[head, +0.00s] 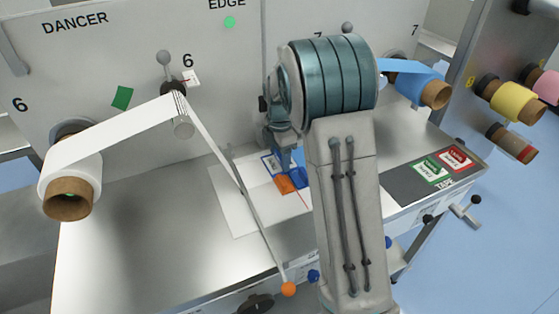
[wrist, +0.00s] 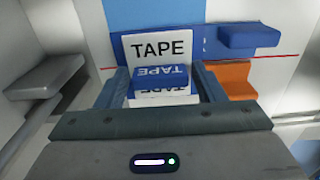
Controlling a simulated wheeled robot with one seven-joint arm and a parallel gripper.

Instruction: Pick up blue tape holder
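In the wrist view, a blue and white block marked TAPE (wrist: 161,78), which looks like the blue tape holder, sits between the two fingers of my gripper (wrist: 161,88). The fingers are apart, one on each side of the block, and seem not pressed on it, though contact is hard to judge. In the head view, my gripper (head: 284,154) is low over the table, partly hidden by my arm. The block cannot be made out clearly there.
A blue piece (wrist: 248,38) and an orange piece (wrist: 230,78) lie right of the fingers. A grey ledge (wrist: 45,78) juts out at left. In the head view, a white web (head: 110,137) runs from a roll, and a slanted bar (head: 262,235) crosses the table (head: 150,220).

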